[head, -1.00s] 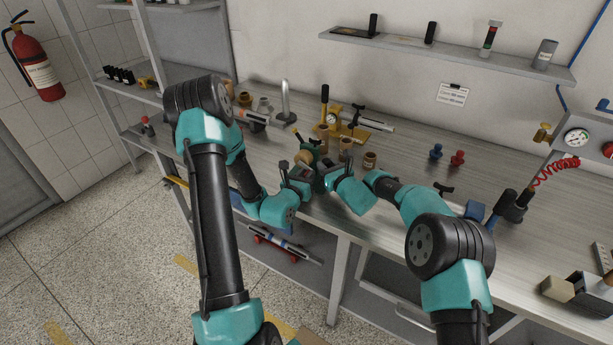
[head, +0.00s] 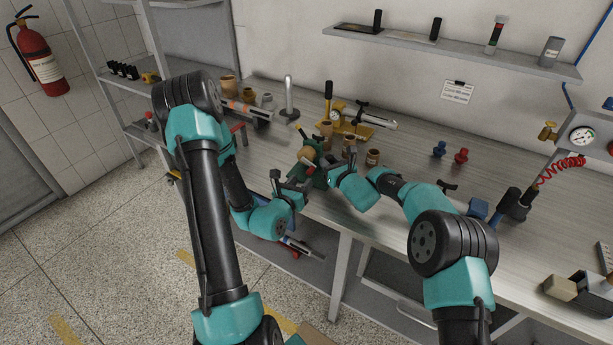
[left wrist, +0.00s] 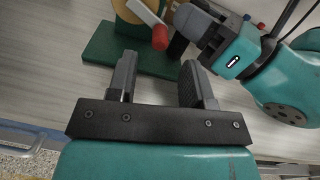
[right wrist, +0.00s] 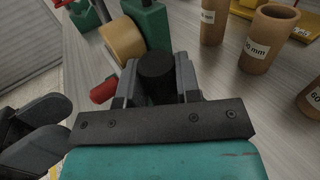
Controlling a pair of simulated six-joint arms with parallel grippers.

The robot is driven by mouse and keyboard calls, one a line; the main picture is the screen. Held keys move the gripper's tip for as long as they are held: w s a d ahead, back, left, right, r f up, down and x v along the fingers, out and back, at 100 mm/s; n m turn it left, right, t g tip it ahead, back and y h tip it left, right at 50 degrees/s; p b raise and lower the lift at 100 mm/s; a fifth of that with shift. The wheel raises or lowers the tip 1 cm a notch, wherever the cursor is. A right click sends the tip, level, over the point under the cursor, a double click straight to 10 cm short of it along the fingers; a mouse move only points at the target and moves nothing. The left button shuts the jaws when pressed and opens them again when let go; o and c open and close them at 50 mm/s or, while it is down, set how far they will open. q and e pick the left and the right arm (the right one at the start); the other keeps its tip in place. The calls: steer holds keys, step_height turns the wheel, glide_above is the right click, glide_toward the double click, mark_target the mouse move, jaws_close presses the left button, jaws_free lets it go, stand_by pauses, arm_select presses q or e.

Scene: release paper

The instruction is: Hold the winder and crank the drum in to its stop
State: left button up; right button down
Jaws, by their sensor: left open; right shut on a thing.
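The winder (head: 321,178) stands near the bench's front edge, with a green base (left wrist: 140,60), a tan drum (right wrist: 122,40) and a red crank handle (right wrist: 103,91). The red handle (left wrist: 160,38) also shows in the left wrist view, on a pale crank arm. My right gripper (right wrist: 156,78) is shut on a black round grip (right wrist: 156,70) beside the drum. My left gripper (left wrist: 158,75) is open and empty, in front of the winder; the red handle is beyond its fingertips, apart from them. The drum's stop cannot be made out.
Several labelled tan cores (right wrist: 267,38) stand close behind the winder. A yellow-based fixture (head: 345,124) is farther back. A blue (head: 439,149) and a red (head: 461,155) small piece stand to the right. The bench between them and the cores is clear.

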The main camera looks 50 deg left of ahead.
arm_select(q)
steer(key=v, duration=0.5)
steer(key=shift+s+d, duration=0.1)
steer(key=shift+s, duration=0.15)
steer(key=shift+w, duration=0.1)
